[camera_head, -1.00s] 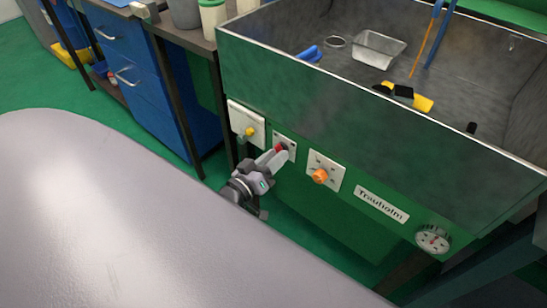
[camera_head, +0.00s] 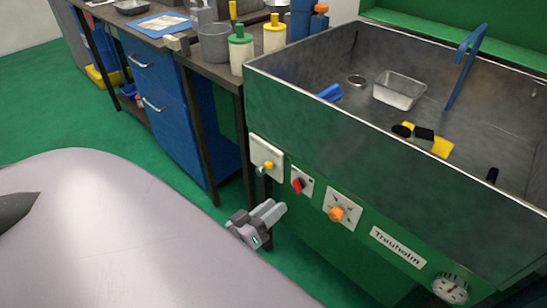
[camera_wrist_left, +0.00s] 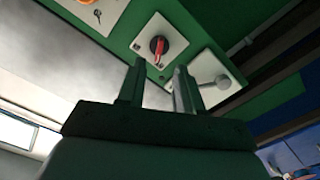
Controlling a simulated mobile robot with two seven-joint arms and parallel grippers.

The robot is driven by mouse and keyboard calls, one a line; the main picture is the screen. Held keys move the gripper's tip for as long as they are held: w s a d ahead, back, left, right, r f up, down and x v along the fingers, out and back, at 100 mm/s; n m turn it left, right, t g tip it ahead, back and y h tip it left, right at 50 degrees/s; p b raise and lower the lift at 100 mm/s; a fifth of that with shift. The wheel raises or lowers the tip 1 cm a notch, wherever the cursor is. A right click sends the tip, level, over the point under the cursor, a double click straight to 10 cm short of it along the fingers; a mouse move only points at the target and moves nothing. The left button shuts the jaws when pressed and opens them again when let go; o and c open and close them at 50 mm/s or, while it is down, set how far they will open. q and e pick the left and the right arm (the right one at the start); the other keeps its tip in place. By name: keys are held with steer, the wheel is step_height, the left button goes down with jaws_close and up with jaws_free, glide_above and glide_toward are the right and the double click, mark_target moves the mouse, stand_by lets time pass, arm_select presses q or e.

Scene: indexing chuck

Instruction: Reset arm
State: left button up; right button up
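My left gripper (camera_head: 275,210) is in front of the green machine front (camera_head: 310,225), below and left of the red switch (camera_head: 297,185), and apart from it. In the left wrist view, the gripper's two fingers (camera_wrist_left: 159,78) stand apart with nothing between them. The red switch (camera_wrist_left: 158,46) on its white plate shows beyond the fingertips. My right gripper is in neither view.
A white box with a yellow knob (camera_head: 268,165) is left of the red switch. An orange knob (camera_head: 337,213) and a dial gauge (camera_head: 451,288) are to its right. The sink (camera_head: 300,105) holds a metal tray (camera_head: 399,90). A blue cabinet (camera_head: 175,125) stands left.

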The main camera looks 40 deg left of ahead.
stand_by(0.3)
arm_select(q)
steer(key=s+d+r+m+g+p, duration=0.4)
steer(key=s+d+m+g+p, duration=0.3)
steer(key=s+d+p, duration=0.2)
steer(key=shift+s+d+r+m+g+h+p, duration=0.3)
steer(key=shift+s+d+r+p, duration=0.1)
steer(key=shift+s+p, duration=0.5)
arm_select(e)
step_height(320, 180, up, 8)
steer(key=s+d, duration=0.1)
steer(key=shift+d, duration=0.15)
arm_select(q)
steer(key=shift+w, duration=0.1)
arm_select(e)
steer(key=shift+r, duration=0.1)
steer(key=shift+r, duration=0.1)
